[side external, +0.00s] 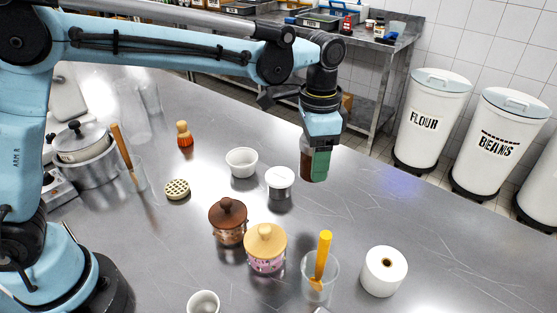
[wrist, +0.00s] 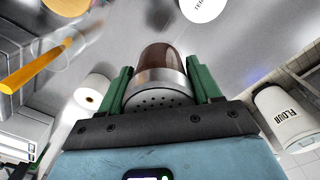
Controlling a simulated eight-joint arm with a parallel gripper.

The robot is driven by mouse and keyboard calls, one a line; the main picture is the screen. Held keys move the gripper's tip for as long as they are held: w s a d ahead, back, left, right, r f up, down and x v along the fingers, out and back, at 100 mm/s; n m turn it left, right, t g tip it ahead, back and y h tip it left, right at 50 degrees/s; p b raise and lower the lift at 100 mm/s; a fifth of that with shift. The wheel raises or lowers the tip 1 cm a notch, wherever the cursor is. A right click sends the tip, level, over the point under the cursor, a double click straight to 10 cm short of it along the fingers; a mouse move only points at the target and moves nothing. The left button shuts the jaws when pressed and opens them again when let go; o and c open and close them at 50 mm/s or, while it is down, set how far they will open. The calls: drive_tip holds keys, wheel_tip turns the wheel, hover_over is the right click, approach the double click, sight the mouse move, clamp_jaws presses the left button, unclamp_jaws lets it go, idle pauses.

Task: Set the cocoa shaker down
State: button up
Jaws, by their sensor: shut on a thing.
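The cocoa shaker (wrist: 159,66) is brown with a silver perforated top. My gripper (wrist: 162,88) has green fingers on both sides of it and is shut on it. In the side external view my gripper (side external: 318,162) hangs at the right of the work area, with the brown shaker (side external: 305,160) partly hidden behind a green finger. The shaker appears upright and close above the steel table (side external: 420,235); whether its base touches the table cannot be told.
A white-topped jar (side external: 279,180) and a white bowl (side external: 241,162) stand just left of my gripper. Lidded jars (side external: 228,222), a glass with a yellow-handled tool (side external: 320,270) and a white roll (side external: 383,272) stand nearer the front. The table to the right is clear.

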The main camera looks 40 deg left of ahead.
drive_tip(key=shift+w+d+f+m, duration=0.15)
drive_tip(key=shift+d, duration=0.4)
drive_tip(key=shift+w+d+f+m, duration=0.1)
drive_tip(key=shift+w+d+m, duration=0.05)
drive_tip(key=shift+d, duration=0.35)
wheel_tip(320, 180, down, 10)
drive_tip(key=shift+d, duration=0.1)
drive_tip(key=shift+f, duration=0.1)
drive_tip(key=o, duration=1.2)
drive_tip(key=shift+c, duration=0.2)
